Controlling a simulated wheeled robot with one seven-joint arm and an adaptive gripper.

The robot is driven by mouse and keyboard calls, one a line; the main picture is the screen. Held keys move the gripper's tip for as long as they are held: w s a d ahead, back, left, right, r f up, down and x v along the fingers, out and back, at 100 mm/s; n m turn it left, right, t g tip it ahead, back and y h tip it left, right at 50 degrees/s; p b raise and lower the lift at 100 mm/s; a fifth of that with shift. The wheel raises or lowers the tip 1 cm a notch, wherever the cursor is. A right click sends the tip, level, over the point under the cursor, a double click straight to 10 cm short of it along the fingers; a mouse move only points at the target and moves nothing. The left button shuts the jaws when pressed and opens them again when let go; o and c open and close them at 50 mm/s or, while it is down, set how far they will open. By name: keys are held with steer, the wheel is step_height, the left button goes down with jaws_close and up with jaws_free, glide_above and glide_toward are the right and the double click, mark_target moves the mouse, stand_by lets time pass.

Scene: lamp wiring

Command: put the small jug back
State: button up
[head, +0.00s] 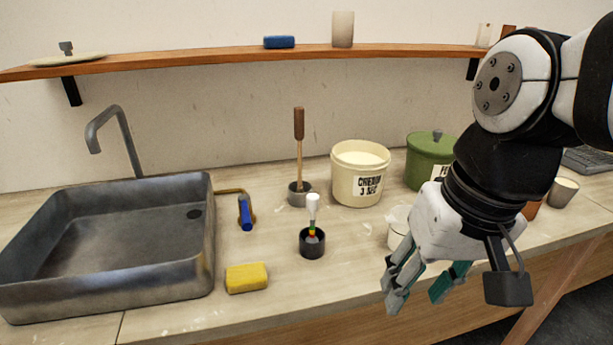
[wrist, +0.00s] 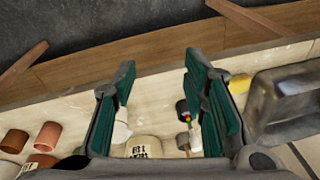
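A small white vessel (head: 397,222), which looks like the small jug, stands on the counter right of the cream tub. My wrist hides its right side in the head view, so I cannot see a handle or spout. A white shape beside the left finger in the wrist view (wrist: 121,130) appears to be the same vessel, partly covered. My gripper (head: 418,289) is open, with its teal-padded fingers apart and nothing between them. It hangs in front of the vessel near the counter's front edge, and the wrist view also shows the gap (wrist: 160,75).
A cream labelled tub (head: 360,175) and a green lidded pot (head: 430,158) stand behind. Left are a black cup with a white-handled tool (head: 312,243), a yellow sponge (head: 247,278) and a metal sink (head: 110,245). A wooden shelf (head: 210,58) runs along the wall. The counter before the cup is clear.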

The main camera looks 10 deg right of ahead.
steer(key=shift+s+f+n+t+h, duration=0.15)
steer(key=shift+s+n+t+h, duration=0.25)
steer(key=shift+s+n+t, duration=0.55)
